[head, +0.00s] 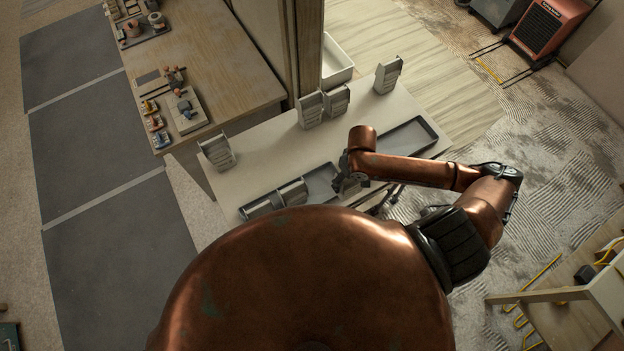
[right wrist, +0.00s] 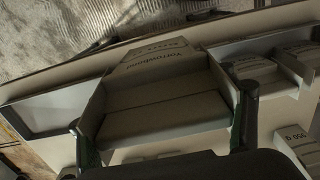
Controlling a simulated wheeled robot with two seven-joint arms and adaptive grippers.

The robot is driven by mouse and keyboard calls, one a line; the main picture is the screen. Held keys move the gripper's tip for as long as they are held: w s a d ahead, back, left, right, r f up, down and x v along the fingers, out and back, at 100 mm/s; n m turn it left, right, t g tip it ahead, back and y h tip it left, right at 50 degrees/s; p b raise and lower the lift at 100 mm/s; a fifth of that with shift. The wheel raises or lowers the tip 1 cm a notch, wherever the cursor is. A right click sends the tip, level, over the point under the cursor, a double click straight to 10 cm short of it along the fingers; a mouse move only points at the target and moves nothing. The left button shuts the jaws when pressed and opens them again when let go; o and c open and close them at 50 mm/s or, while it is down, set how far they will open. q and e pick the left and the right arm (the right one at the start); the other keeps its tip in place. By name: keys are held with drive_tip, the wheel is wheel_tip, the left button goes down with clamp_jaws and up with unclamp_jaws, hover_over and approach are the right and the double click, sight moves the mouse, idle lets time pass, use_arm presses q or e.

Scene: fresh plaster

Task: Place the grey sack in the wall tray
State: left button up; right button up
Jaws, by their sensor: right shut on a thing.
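My right gripper (head: 345,183) is over the near edge of the white table, at the middle of a row of dark-rimmed trays. In the right wrist view its two fingers (right wrist: 165,125) are shut on the sides of a grey sack (right wrist: 165,105) with dark lettering. The sack lies flat between the fingers, low at the trays; I cannot tell whether it touches a tray floor. In the head view my arm mostly hides it. An empty tray (head: 434,144) is on the right. A tray (head: 244,213) on the left holds lying grey sacks (head: 290,192). Which one is the wall tray is unclear. My left gripper is out of view.
Several grey sacks stand upright on the table, one at the left (head: 218,150), a pair (head: 310,108) in the middle, one at the back right (head: 387,75). A wooden post (head: 305,45) rises behind. A wooden bench (head: 215,50) with small parts stands left.

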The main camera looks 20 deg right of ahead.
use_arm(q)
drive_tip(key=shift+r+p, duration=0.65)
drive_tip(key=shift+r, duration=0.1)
use_arm(e)
drive_tip(key=shift+w+a+f, duration=0.75)
drive_tip(key=shift+w+f, duration=0.95)
drive_tip(key=shift+f, duration=0.25)
drive_tip(key=shift+w+a+f, duration=0.8)
drive_tip(key=shift+w+f, duration=0.9)
drive_tip(key=shift+f, duration=0.2)
drive_tip(key=shift+w+a+f, duration=0.75)
drive_tip(key=shift+w+f, duration=0.95)
drive_tip(key=shift+f, duration=0.25)
drive_tip(key=shift+f, duration=0.1)
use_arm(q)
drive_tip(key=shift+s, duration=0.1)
use_arm(e)
drive_tip(key=o, duration=1.9)
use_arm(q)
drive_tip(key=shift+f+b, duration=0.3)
use_arm(e)
wheel_tip(320, 180, up, 12)
drive_tip(key=shift+s+r, duration=0.1)
